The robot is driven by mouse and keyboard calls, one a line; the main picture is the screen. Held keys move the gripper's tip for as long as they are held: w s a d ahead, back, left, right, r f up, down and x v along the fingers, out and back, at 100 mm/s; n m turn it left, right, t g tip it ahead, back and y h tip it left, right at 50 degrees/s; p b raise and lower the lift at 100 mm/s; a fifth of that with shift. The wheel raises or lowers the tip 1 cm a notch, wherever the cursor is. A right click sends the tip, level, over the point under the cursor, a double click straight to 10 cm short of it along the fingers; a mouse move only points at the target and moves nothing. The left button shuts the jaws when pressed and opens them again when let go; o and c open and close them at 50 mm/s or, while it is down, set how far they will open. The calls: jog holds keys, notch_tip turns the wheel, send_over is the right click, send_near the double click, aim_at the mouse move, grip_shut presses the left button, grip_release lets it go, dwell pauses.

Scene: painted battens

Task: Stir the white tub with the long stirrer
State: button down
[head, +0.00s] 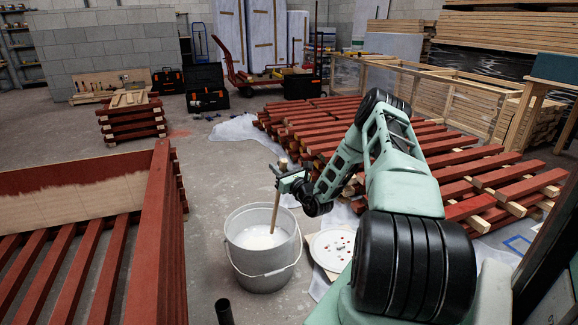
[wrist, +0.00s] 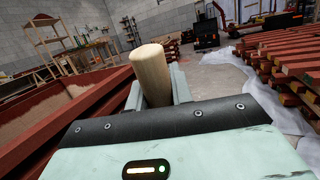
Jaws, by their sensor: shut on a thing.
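The white tub (head: 262,268) stands on the concrete floor in the middle of the head view, open at the top, with white liquid inside and a wire handle hanging at its front. The long stirrer (head: 278,190) is a wooden stick, slightly tilted, with its lower part inside the tub near the back right. Its lower end is hidden by the liquid or the tub wall. My gripper (head: 289,183) is above the tub's rim, shut on the stirrer near its upper end. In the wrist view the stirrer's round top (wrist: 152,72) sticks up between the fingers.
A white lid (head: 334,246) with red spots lies right of the tub. Red battens on racks (head: 70,260) stand close on the left, and more red battens (head: 340,130) lie behind and right. A dark upright tube (head: 224,312) is in front. Bare floor lies behind the tub.

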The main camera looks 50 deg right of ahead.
jog(key=shift+w+f+b, duration=0.35)
jog(key=shift+f+b, duration=0.6)
jog(key=shift+f, duration=0.75)
jog(key=shift+w+f+b, duration=0.3)
jog(key=shift+f+b, duration=0.6)
jog(key=shift+f, duration=0.75)
jog(key=shift+w+f+b, duration=0.35)
jog(key=shift+f+b, duration=0.6)
jog(key=shift+f, duration=0.75)
jog(key=shift+d, duration=0.15)
